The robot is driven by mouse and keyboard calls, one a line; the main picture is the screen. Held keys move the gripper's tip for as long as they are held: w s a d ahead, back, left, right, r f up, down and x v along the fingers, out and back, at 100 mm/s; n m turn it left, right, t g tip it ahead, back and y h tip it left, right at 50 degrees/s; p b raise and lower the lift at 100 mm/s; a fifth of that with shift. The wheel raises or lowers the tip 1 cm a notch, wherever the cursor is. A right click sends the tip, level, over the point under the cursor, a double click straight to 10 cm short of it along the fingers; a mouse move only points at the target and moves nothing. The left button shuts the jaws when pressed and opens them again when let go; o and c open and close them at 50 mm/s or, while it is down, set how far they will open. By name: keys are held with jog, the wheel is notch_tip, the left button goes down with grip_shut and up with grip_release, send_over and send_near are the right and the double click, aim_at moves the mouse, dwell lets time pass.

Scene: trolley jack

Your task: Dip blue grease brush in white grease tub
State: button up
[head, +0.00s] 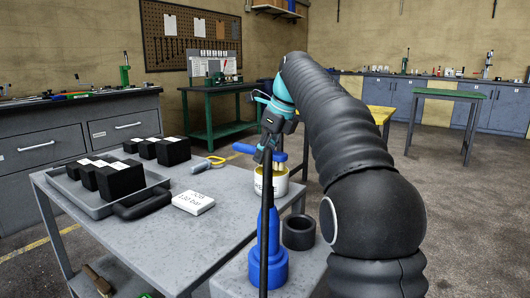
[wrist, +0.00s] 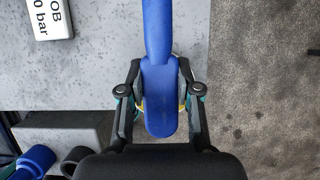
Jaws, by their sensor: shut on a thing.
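My gripper (head: 268,152) points down just above the white grease tub (head: 280,188) in the head view. It is shut on the blue grease brush (head: 280,157). In the wrist view the brush's broad blue end (wrist: 160,100) lies between the two fingers, and its narrower part runs to the top edge. Yellowish upright shapes show at the tub's mouth under the brush. The black arm parts partly cover the tub, and I cannot tell whether the bristles touch the grease.
A blue stepped stand (head: 270,268) and a dark ring (head: 298,232) stand in front of the tub.

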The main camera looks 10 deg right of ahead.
jog(key=shift+f, duration=0.7)
dwell(2.6)
jog(key=shift+r+p, duration=1.15)
jog(key=shift+r, duration=2.5)
